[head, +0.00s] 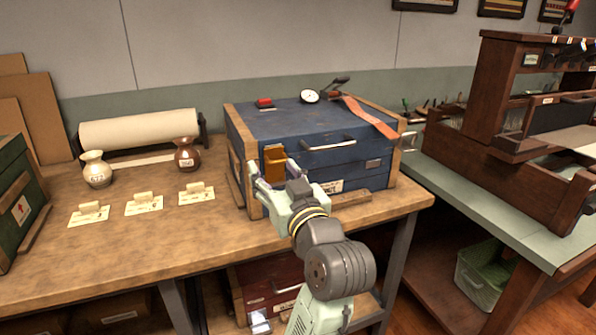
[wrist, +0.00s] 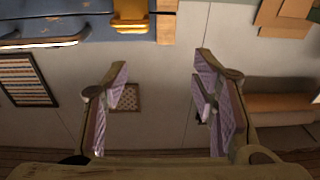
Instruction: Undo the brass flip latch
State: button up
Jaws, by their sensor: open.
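The brass flip latch (head: 274,162) is an orange-gold plate on the front left of a blue chest (head: 335,160) with wooden corners. It also shows at the top edge of the wrist view (wrist: 131,18), partly cut off. My gripper (head: 273,184) is just in front of the chest, slightly below the latch in the head view. In the wrist view my gripper (wrist: 160,88) has its fingers spread wide with nothing between them, and the latch lies outside them. Whether a finger touches the chest cannot be told.
On the lid lie an orange strap (head: 370,118), a white dial (head: 310,97) and a small red item (head: 264,102). Two vases (head: 96,170) (head: 187,155) and several cards (head: 143,205) stand to the left. A silver handle (head: 329,144) sticks out from the chest front.

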aim_at(276, 163)
jog(key=d+f+h, duration=0.1)
jog(key=d+f, duration=0.1)
jog(key=d, duration=0.2)
jog(key=shift+m+g, duration=0.3)
jog(key=shift+m, duration=0.1)
jog(key=x, duration=0.3)
jog(key=p+x, duration=0.1)
jog(key=x, duration=0.3)
jog(key=p+x, duration=0.1)
jog(key=x, duration=0.2)
jog(key=shift+w+a+f, duration=0.1)
jog(key=shift+a+f, duration=0.2)
jog(key=shift+c, duration=0.3)
jog(key=shift+a, duration=0.1)
grip_shut()
jog(key=shift+f, duration=0.1)
